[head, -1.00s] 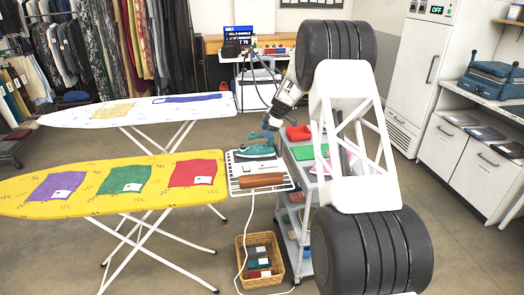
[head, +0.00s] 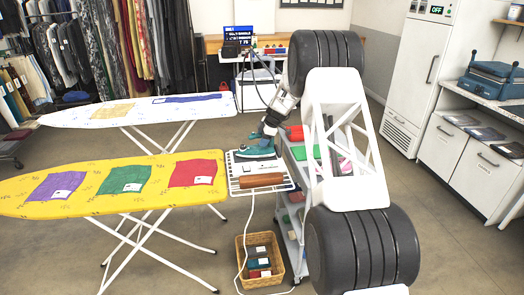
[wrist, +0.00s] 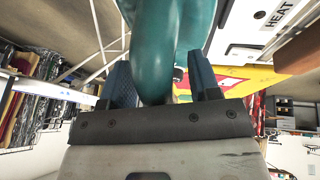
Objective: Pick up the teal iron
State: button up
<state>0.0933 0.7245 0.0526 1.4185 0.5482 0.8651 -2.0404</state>
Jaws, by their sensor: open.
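The teal iron (head: 253,152) rests on the white rack (head: 289,184) beside the yellow ironing board. My gripper (head: 266,138) is down at the iron's right end, partly hiding it in the head view. In the wrist view the iron (wrist: 181,35) fills the top middle, and its handle comes down between the two blue-grey fingers of my gripper (wrist: 163,84). The fingers stand apart on either side of the handle, with the gripper open. I cannot tell whether either finger touches it.
A brown roll (head: 262,180) lies on the rack in front of the iron. The yellow board (head: 100,205) stands left with purple, green and red cloths. A grey cart (head: 292,222) is under my arm. A wicker basket (head: 274,277) sits on the floor, with a white cord beside it.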

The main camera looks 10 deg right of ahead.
jog(key=shift+c, duration=0.4)
grip_shut()
jog(key=shift+r, duration=0.2)
dwell(0.3)
jog(key=shift+r, duration=1.4)
jog(key=shift+s+r, duration=0.1)
jog(key=shift+r, duration=0.2)
jog(key=s+r, duration=0.1)
jog(key=s, duration=1.4)
jog(key=shift+s+a+r, duration=0.15)
jog(key=shift+s+a, duration=0.1)
jog(key=shift+s, duration=0.1)
